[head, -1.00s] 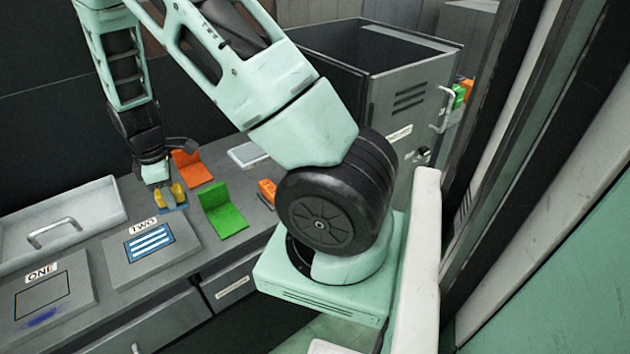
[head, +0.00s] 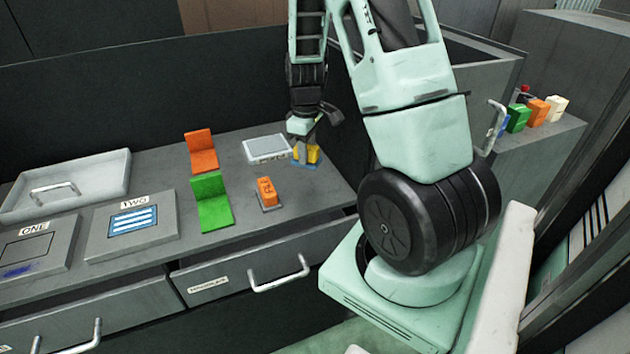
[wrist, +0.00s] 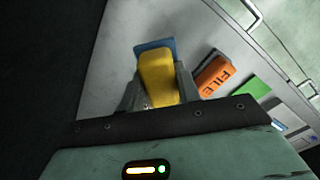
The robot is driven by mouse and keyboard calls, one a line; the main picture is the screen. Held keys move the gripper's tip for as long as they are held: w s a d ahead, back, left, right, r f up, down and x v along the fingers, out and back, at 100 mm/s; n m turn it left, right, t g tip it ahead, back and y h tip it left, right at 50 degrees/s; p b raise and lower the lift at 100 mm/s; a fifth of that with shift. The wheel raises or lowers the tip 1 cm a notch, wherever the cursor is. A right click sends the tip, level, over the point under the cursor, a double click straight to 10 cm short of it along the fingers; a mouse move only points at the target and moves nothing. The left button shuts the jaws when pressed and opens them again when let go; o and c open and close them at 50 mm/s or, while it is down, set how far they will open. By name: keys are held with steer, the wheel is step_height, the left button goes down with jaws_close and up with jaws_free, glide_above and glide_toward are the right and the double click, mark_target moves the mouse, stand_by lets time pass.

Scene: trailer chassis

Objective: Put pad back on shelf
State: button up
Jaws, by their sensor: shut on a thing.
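My gripper (head: 305,150) is shut on the pad (head: 313,155), a yellow grip on a blue base. It holds the pad over the back right of the grey bench, right of the pale tray-like box. Whether the blue base touches the bench I cannot tell. In the wrist view the yellow grip (wrist: 158,78) sits between the fingers of my gripper (wrist: 155,88), with the blue base (wrist: 155,46) beyond it. A ledge that looks like the shelf (head: 550,135) is at the far right, bearing green, orange and cream blocks.
An orange block (head: 267,192), marked FILE in the wrist view (wrist: 215,75), stands near the gripper. Green (head: 212,203) and orange (head: 201,152) angled pieces and a pale box (head: 267,148) stand left. A tall grey cabinet (head: 480,70) lies between bench and ledge.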

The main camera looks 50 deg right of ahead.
step_height(320, 180, down, 8)
stand_by(0.4)
steer(key=shift+f, duration=0.25)
steer(key=o, duration=0.9)
steer(key=shift+r, duration=0.1)
